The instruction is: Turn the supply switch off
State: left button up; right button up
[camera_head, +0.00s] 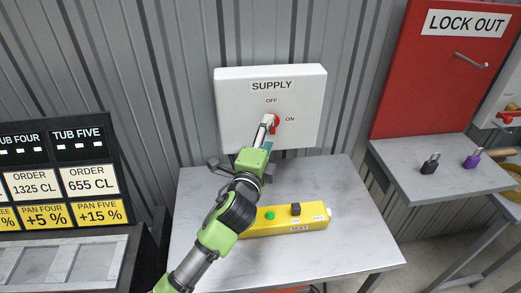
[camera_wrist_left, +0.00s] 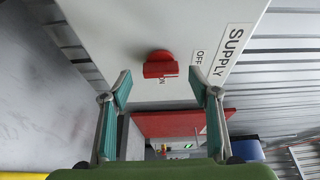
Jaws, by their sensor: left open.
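The supply switch is a red knob (camera_head: 275,124) on a white box (camera_head: 310,105) fixed to the wall, with OFF marked above it and ON to its right. The knob also shows in the left wrist view (camera_wrist_left: 160,66), its handle towards the ON label, which it partly covers. My left gripper (camera_head: 268,121) is in front of the box and hides part of the knob in the head view. In the left wrist view its two fingers are apart, with the handle seen between them; contact is not clear. My right gripper is out of view.
A grey table (camera_head: 345,240) below the box carries a yellow control box (camera_head: 262,222) with a green button. A red lock-out board (camera_head: 420,75) and a shelf (camera_head: 400,170) with a black and a purple padlock stand at the right. A tub board (camera_head: 65,170) is at the left.

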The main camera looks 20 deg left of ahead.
pick_arm(q)
jog(key=s, duration=1)
jog(key=shift+s+f, duration=0.1)
